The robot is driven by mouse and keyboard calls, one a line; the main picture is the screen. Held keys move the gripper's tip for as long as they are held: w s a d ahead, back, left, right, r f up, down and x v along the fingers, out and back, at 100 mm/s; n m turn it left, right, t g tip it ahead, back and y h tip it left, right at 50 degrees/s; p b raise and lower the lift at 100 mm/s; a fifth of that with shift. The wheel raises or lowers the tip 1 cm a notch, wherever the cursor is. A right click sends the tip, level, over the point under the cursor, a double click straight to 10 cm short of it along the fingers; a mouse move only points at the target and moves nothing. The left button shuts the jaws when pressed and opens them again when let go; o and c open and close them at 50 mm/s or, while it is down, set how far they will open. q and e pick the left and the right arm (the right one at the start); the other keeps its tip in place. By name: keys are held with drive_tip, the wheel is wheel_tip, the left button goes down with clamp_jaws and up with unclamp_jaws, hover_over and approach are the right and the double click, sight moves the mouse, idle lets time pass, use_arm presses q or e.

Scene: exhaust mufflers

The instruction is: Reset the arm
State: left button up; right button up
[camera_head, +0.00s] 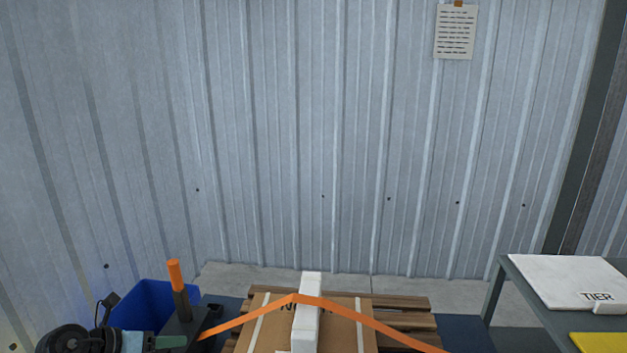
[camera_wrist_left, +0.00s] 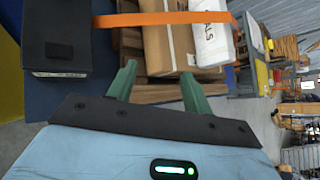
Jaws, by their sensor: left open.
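My left gripper (camera_head: 171,341) shows at the bottom left of the head view, with a green finger beside a dark block with an orange-topped post. In the left wrist view its two green fingers (camera_wrist_left: 157,82) stand apart with nothing between them. Beyond the fingertips is a cardboard box (camera_wrist_left: 166,55). In the head view this box (camera_head: 265,333) sits on a wooden pallet (camera_head: 400,303), with a white wrapped piece (camera_head: 307,318) on top and an orange strap (camera_head: 370,322) across it. My right gripper is in neither view.
A blue bin (camera_head: 140,305) stands behind my left arm. The orange-topped post (camera_head: 175,275) rises near my gripper. At right is a grey table (camera_head: 520,283) with a white sign board (camera_head: 570,280). A corrugated metal wall (camera_head: 300,130) closes off the back.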

use_arm(q)
drive_tip(key=s+d+f+n+t+h, duration=0.3)
drive_tip(key=s+d+f+n+t, duration=0.2)
drive_tip(key=s+d+n, duration=0.65)
drive_tip(key=s+f+n+g+y, duration=0.1)
drive_tip(key=s+f+n+y, duration=0.1)
drive_tip(key=s+f+n, duration=0.3)
drive_tip(key=s+d+f+n+g+y+p, duration=0.1)
drive_tip(key=s+f+n, duration=0.4)
drive_tip(key=s+n, duration=0.6)
drive_tip(key=s+f+n+g+y+p, duration=0.1)
drive_tip(key=s+f+n+g+y, duration=0.1)
drive_tip(key=s+f+n+y, duration=0.3)
drive_tip(key=s+n, duration=0.3)
drive_tip(key=s, duration=0.4)
drive_tip(key=shift+d+g, duration=0.3)
drive_tip(key=shift+d, duration=0.05)
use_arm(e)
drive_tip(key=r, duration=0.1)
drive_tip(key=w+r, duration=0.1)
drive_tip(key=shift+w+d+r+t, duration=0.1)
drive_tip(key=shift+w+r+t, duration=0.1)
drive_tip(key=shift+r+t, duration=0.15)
